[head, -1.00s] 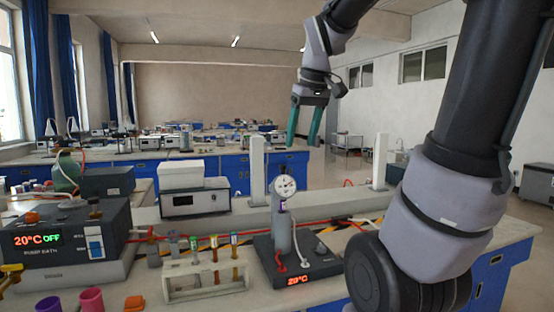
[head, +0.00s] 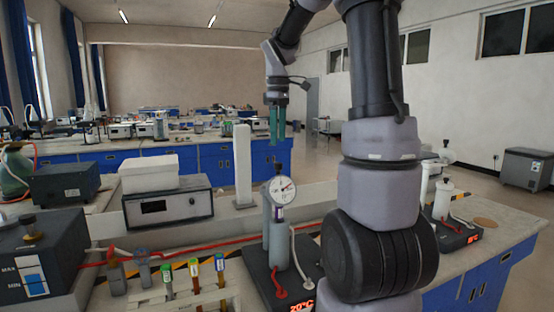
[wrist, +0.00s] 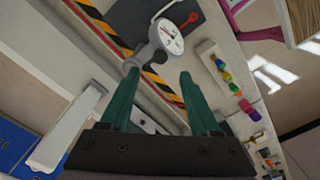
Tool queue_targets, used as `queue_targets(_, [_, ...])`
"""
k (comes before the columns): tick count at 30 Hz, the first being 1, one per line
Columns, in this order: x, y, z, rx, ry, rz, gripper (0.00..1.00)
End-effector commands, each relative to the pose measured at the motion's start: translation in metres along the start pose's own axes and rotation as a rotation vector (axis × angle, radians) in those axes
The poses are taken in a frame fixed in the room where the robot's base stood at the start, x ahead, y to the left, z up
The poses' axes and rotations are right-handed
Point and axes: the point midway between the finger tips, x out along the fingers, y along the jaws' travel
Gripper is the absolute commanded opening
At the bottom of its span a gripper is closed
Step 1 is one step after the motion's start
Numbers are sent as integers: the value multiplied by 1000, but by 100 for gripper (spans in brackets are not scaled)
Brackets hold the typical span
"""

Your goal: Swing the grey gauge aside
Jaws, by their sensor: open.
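The grey gauge (head: 281,190) has a round white dial with a red needle and sits on top of an upright grey cylinder (head: 279,240) on a dark base with a red display. In the wrist view the gauge (wrist: 170,38) shows beyond the fingertips, its dial to the right of the gap between them. My gripper (head: 277,140) has green fingers, points down and is open and empty. It is above the gauge in the head view, apart from it. The fingers also show in the wrist view (wrist: 158,85).
A white post (head: 242,165) stands left of the gauge. A rack of coloured-cap tubes (head: 195,285) is at front left. A grey box instrument (head: 165,205) stands behind it. A second dark base with a white vessel (head: 443,200) is at right. Red and white hoses run along the bench.

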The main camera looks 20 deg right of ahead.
Motion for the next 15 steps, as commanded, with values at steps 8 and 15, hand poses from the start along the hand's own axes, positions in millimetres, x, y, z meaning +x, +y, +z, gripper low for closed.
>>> queue_targets(8, [54, -1, 0, 1, -2, -3, 63])
queue_targets(15, [76, 0, 0, 1, -1, 0, 63])
